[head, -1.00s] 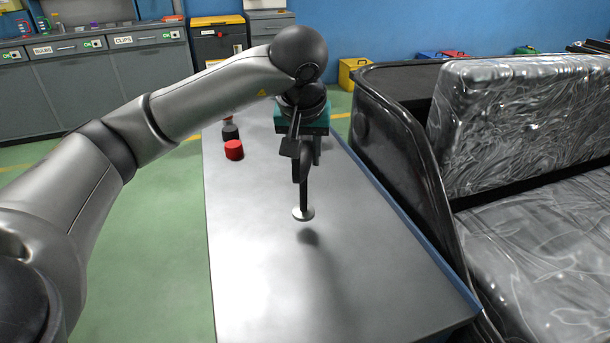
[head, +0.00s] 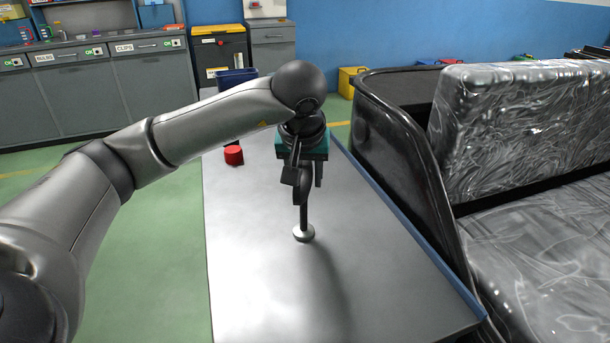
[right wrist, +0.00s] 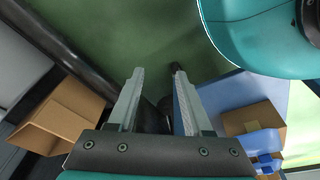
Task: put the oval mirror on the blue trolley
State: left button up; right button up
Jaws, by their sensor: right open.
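The blue trolley (head: 250,270) has a bare grey metal top with a blue edge along its right side. My left gripper (head: 304,178) hangs over the middle of it, fingers pointing down. It is shut on the oval mirror, whose dark stem and round silver end (head: 303,233) show below the fingers. The mirror is upright. Its silver end is at or just above the top; I cannot tell if it touches. The gripper hides much of the mirror. My right gripper (right wrist: 157,70) is open and empty in the right wrist view, over green floor.
A red knob-like piece (head: 234,155) sits on the trolley's far left. A black vehicle body with a glossy seat (head: 540,130) stands close along the right. Grey cabinets (head: 90,95) line the back. Cardboard boxes (right wrist: 60,115) show in the right wrist view. The trolley's front is clear.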

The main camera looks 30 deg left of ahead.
pick_arm(q)
jog(key=shift+o, duration=1.4)
jog(key=shift+r, duration=0.1)
jog(key=shift+r, duration=0.3)
jog(key=p+v, duration=0.3)
jog(key=v, duration=0.6)
jog(key=shift+s+d+r, duration=0.1)
jog(key=shift+s+r, duration=0.1)
jog(key=shift+r, duration=0.1)
jog(key=shift+p+v, duration=0.35)
jog(key=shift+v, duration=0.55)
pick_arm(e)
jog(key=s+d+f, duration=0.4)
jog(key=s, duration=0.1)
jog(key=shift+s+d, duration=0.15)
jog(key=shift+s, duration=0.15)
pick_arm(q)
jog(key=shift+s, duration=0.1)
pick_arm(e)
jog(key=shift+f, duration=0.1)
